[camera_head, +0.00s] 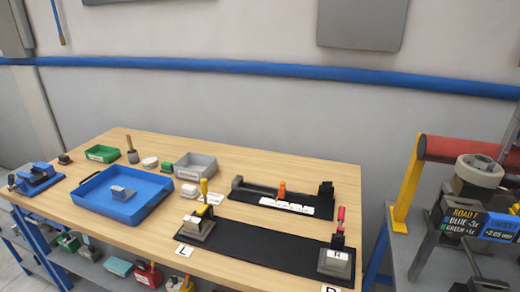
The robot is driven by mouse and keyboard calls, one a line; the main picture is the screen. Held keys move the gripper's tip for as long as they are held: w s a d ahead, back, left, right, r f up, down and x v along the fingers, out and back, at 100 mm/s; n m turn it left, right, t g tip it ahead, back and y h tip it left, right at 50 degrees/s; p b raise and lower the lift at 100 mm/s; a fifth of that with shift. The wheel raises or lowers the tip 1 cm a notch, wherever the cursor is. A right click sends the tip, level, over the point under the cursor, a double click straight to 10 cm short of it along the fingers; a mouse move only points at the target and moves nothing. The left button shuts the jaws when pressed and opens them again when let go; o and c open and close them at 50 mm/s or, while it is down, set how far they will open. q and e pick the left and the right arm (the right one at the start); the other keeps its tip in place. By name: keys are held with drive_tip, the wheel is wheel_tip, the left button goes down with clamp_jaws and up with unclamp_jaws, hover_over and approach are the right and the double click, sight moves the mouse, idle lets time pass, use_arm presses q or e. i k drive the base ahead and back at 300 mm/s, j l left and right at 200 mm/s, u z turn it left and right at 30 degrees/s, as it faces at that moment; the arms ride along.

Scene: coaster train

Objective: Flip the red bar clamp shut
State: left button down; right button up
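The red bar clamp (341,214) shows as a small upright red handle at the right end of the wooden table. It rises from a dark base just behind a grey block (336,262) with a white plate marked R. The block sits at the right end of a long black mat (270,247). Whether the clamp's bar touches anything is too small to tell. Neither of my grippers is in view.
At the mat's left end stands a grey block with a yellow upright handle (204,188). Behind is a black fixture with an orange handle (282,190). A blue tray (160,205) lies left. A bench (425,225) with a red roller (465,150) stands right.

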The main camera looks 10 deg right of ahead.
sight(339, 236)
drive_tip(key=j+z, duration=0.15)
drive_tip(key=z, duration=0.15)
drive_tip(key=i+j+z, duration=0.1)
drive_tip(key=z, duration=0.25)
drive_tip(key=i+j+z, duration=0.15)
drive_tip(key=j+z, duration=0.15)
drive_tip(key=j, duration=0.85)
drive_tip(key=j+z, duration=0.25)
drive_tip(key=j, duration=0.85)
drive_tip(key=i+j, duration=0.1)
drive_tip(key=j, duration=0.9)
